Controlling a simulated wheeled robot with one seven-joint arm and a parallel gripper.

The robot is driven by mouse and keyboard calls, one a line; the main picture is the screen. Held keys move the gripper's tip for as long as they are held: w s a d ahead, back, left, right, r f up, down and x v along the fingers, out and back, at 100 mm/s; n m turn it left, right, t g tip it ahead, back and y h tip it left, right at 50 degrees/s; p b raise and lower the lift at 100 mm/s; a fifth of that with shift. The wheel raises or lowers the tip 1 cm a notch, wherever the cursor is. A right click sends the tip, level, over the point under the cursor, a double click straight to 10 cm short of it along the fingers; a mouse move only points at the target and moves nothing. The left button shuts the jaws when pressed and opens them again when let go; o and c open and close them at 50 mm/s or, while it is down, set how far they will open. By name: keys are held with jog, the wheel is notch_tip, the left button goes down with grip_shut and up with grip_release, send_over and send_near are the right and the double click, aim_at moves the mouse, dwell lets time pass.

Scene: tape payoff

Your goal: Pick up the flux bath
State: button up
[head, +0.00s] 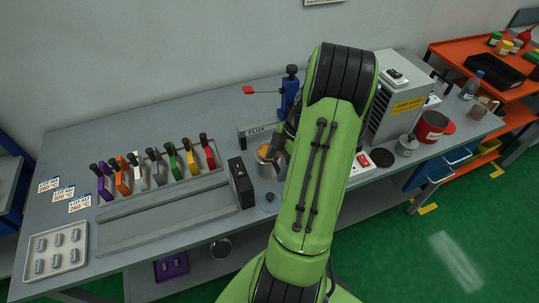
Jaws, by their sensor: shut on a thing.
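The flux bath (265,167) is a small metal cup with amber contents. It is at the middle of the grey bench, in front of the dark plate marked FLUX (257,132). My green arm comes up from the bottom and hides the area to the right of the cup. My gripper (279,146) shows only in part, dark and grey, at the cup's right rim. It is shut on the flux bath; its fingertips are mostly hidden. I cannot tell whether the cup is clear of the bench.
A black block (241,184) stands close left of the cup. A blue hand press (289,95) is behind it. Several coloured-handled tools (155,170) stand in a rack at left, beside a parts tray (56,252). A grey cabinet (398,105) and red pot (431,126) are right.

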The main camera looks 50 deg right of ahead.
jog(key=shift+c, duration=0.9)
jog(key=shift+r, duration=0.2)
notch_tip(320, 180, up, 10)
jog(key=p, duration=0.2)
jog(key=shift+f, duration=0.15)
